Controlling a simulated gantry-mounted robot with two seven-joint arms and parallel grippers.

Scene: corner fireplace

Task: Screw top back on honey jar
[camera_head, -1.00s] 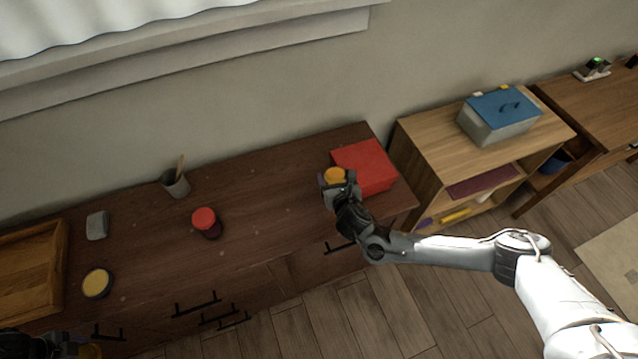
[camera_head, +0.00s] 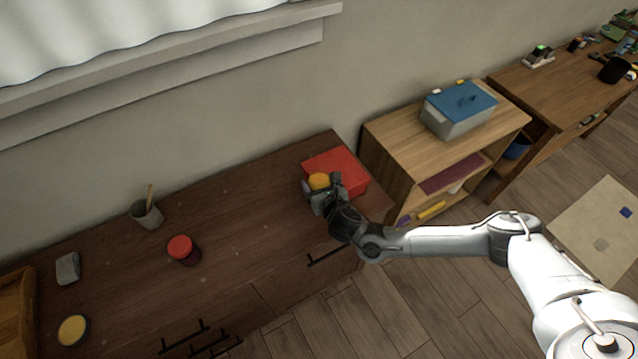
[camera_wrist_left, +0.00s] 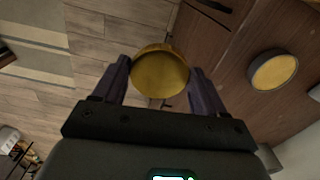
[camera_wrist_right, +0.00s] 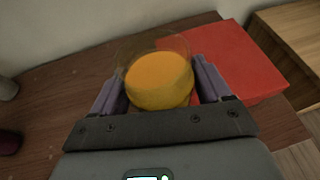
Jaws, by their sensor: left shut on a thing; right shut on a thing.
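The honey jar (camera_head: 318,181) is at the right end of the dark dresser, in front of a red box. My right gripper (camera_head: 322,196) is shut on it. In the right wrist view the jar (camera_wrist_right: 158,82) is clear glass with orange honey inside and no lid on its rim. It sits between the two fingers (camera_wrist_right: 158,92). In the left wrist view my left gripper (camera_wrist_left: 160,82) is shut on a round gold lid (camera_wrist_left: 160,72), held in the air past the dresser's front edge. The left gripper is outside the head view.
The red box (camera_head: 340,166) lies close behind the jar. A red-topped jar (camera_head: 182,248), a grey cup (camera_head: 147,214), a grey block (camera_head: 68,268) and a yellow-topped round tin (camera_head: 73,330) stand further left. A wooden tray (camera_head: 18,310) is at the left edge. The dresser's middle is clear.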

